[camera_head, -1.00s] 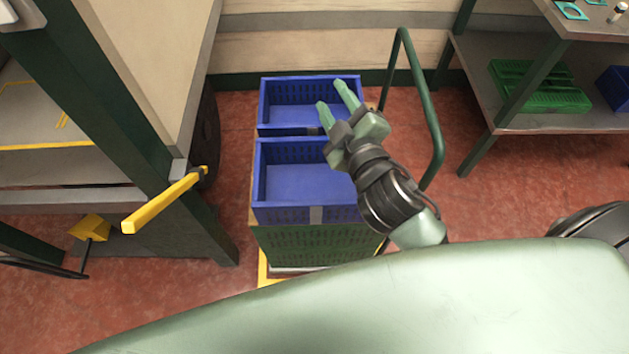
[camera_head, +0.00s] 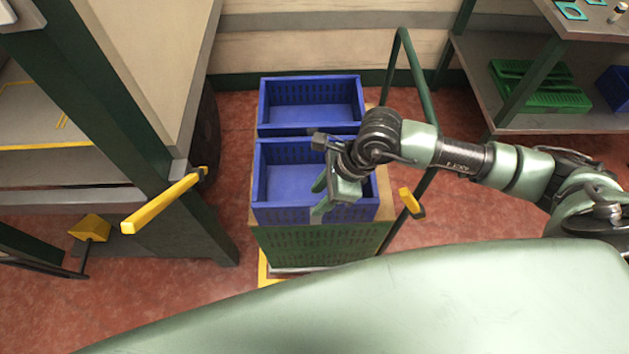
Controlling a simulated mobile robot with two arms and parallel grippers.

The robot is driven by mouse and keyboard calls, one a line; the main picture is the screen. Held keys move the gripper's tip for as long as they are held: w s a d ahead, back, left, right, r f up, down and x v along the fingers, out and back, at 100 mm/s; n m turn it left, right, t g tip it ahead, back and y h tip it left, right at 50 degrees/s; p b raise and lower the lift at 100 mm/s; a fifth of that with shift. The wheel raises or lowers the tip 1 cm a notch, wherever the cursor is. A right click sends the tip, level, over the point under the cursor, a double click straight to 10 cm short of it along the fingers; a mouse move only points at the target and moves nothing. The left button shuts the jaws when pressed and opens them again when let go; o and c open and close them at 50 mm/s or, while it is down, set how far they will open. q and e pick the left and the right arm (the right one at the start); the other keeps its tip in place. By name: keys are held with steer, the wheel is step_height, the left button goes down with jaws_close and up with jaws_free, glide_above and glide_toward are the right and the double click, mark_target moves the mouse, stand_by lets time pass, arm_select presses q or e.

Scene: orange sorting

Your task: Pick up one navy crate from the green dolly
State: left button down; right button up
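Two empty navy crates stand on the green dolly load, one behind the other: the near crate (camera_head: 285,215) and the far crate (camera_head: 310,80). Both are upright with open tops. A green crate (camera_head: 310,243) is beneath the near one. The dolly's green tube handle (camera_head: 400,60) rises at the right of the crates. My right gripper (camera_head: 318,198) reaches in from the right over the near crate, its fingers pointing down at its front right part. The fingers look apart with nothing between them. Whether they touch the crate's front wall I cannot tell. My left gripper is out of view.
A grey-topped bench with a dark green frame (camera_head: 115,120) and a yellow bar (camera_head: 165,200) stands at the left. A shelf (camera_head: 480,90) at the right holds a green crate (camera_head: 540,88) and a blue crate (camera_head: 615,88). Red floor (camera_head: 215,290) is clear in front.

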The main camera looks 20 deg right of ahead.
mark_target(311, 208)
steer(key=shift+d+f, duration=0.2)
steer(key=shift+f, duration=0.2)
steer(key=x, duration=0.2)
steer(key=p+x, duration=0.1)
steer(key=x, duration=0.4)
steer(key=shift+w+d+f, duration=0.2)
steer(key=shift+w+d, duration=0.05)
steer(key=shift+w, duration=0.05)
jaws_close()
steer(key=shift+r, duration=0.1)
stand_by(0.7)
